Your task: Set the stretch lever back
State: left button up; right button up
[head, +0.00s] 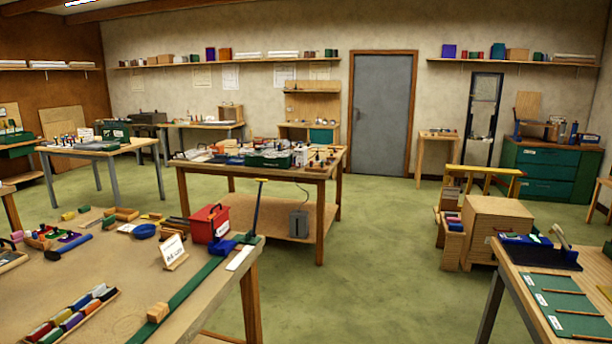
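A wooden block (158,312) is on the rail's near end. I cannot tell if anything is clamped in the rail. Another lever (560,235), short and pale, rises from a dark blue device on the right bench. Which one is the stretch lever is not labelled legibly. Neither gripper is in view.
The near left bench (110,285) also holds a red box (209,224), a sign (174,252) and a tray of coloured blocks (75,315). A wooden cabinet (497,222) stands right of centre. Green floor (370,285) is clear between the benches.

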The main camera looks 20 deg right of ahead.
aim_at(254, 235)
jog(key=i+l+z, duration=0.2)
jog(key=i+l, duration=0.55)
jog(key=i, duration=0.05)
